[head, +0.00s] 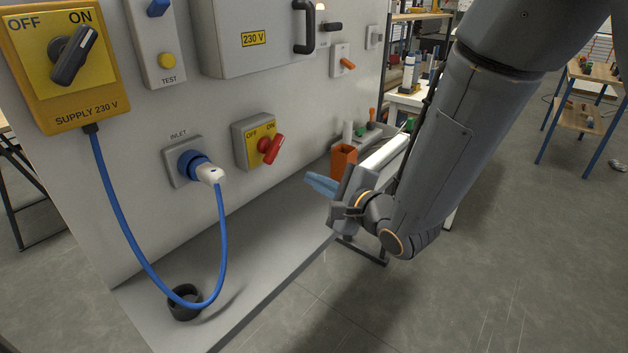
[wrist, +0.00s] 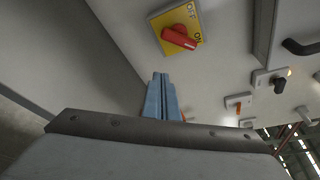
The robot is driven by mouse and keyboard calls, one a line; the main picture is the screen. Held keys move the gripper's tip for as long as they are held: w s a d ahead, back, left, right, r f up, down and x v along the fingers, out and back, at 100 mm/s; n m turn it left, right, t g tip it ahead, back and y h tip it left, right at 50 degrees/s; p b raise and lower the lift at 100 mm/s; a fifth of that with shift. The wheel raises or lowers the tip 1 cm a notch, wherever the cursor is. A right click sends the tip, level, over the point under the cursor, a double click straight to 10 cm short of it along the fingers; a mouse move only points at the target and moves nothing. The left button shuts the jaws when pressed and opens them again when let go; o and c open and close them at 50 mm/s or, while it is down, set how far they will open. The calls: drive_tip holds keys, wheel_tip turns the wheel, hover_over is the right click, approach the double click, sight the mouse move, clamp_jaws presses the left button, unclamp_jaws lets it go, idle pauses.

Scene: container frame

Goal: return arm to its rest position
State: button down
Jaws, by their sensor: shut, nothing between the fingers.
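My gripper (head: 321,183) is at the end of my arm, right of centre in the head view. Its blue fingers are closed together with nothing between them, and they point left toward the panel. The closed fingers also show in the wrist view (wrist: 161,97). The gripper is apart from the panel, in the air near the shelf's right part. The red rotary switch (head: 270,148) on its yellow plate is to the left of the fingers; it also shows above them in the wrist view (wrist: 179,38).
A blue cable runs from the yellow supply box (head: 100,105) to a plug (head: 209,174) in the inlet, sagging by a black ring (head: 184,302) on the shelf. An orange container (head: 342,162) stands behind my gripper. The grey cabinet (head: 235,45) is above.

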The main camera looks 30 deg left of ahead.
drive_tip(key=w+d+f+n+h, duration=0.2)
drive_tip(key=d+h, duration=0.1)
drive_tip(key=d, duration=0.6)
drive_tip(key=w+d+f+n+h, duration=0.15)
drive_tip(key=d+h, duration=0.25)
drive_tip(key=d, duration=0.5)
drive_tip(key=w+d+f+n+h, duration=0.2)
drive_tip(key=d+h, duration=0.1)
drive_tip(key=d, duration=0.5)
drive_tip(key=s+d+n+g+h, duration=0.4)
drive_tip(key=s+d+n+g, duration=0.2)
drive_tip(key=s+d, duration=1.3)
drive_tip(key=shift+s+d+f+g, duration=0.15)
drive_tip(key=shift+s+d+g, duration=0.15)
drive_tip(key=shift+g, duration=0.6)
drive_tip(key=shift+a+n, duration=0.1)
drive_tip(key=shift+n, duration=0.15)
